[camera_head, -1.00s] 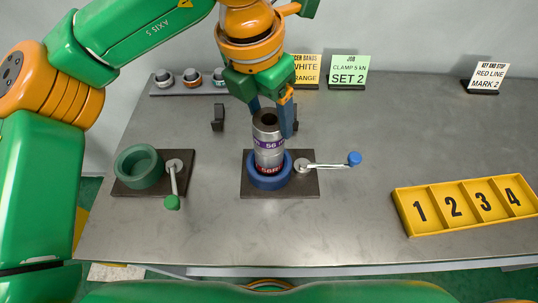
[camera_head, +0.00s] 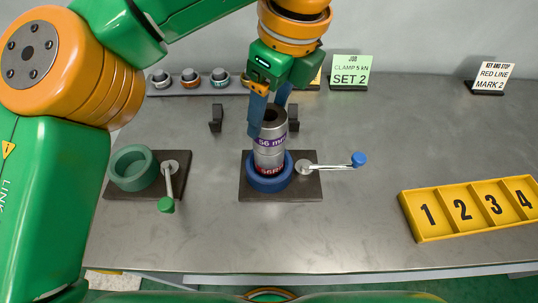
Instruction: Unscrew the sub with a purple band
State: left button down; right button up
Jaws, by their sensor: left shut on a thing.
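The sub with the purple band (camera_head: 270,141) is a grey metal cylinder marked "56 mm", standing upright with its open top showing. Below it a grey piece with a red label (camera_head: 270,170) sits in the blue ring vise (camera_head: 268,183). A seam shows between them; I cannot tell if the thread has loosened. My left gripper (camera_head: 268,120) comes from above, its blue fingers on two sides of the sub's upper part, shut on it. The vise's blue-knobbed handle (camera_head: 335,166) points right. My right gripper is not in view.
A green ring vise (camera_head: 131,168) with a green-knobbed handle (camera_head: 167,190) stands left. Two dark posts (camera_head: 216,118) stand behind the sub. A rack with several banded rings (camera_head: 190,79) and sign cards (camera_head: 349,71) line the back. A yellow numbered tray (camera_head: 470,208) lies right.

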pick_arm(q)
jog(key=n, duration=0.4)
jog(key=shift+r+g+p, duration=0.2)
jog(key=shift+g+p, duration=0.15)
jog(key=shift+g, duration=0.05)
jog(key=n+g, duration=0.1)
jog(key=n, duration=0.3)
jog(key=shift+f+n+p, duration=0.1)
jog(key=shift+n+p, duration=0.3)
jog(key=shift+n, duration=0.3)
jog(key=shift+c, duration=0.5)
grip_release()
jog(key=shift+f, duration=0.1)
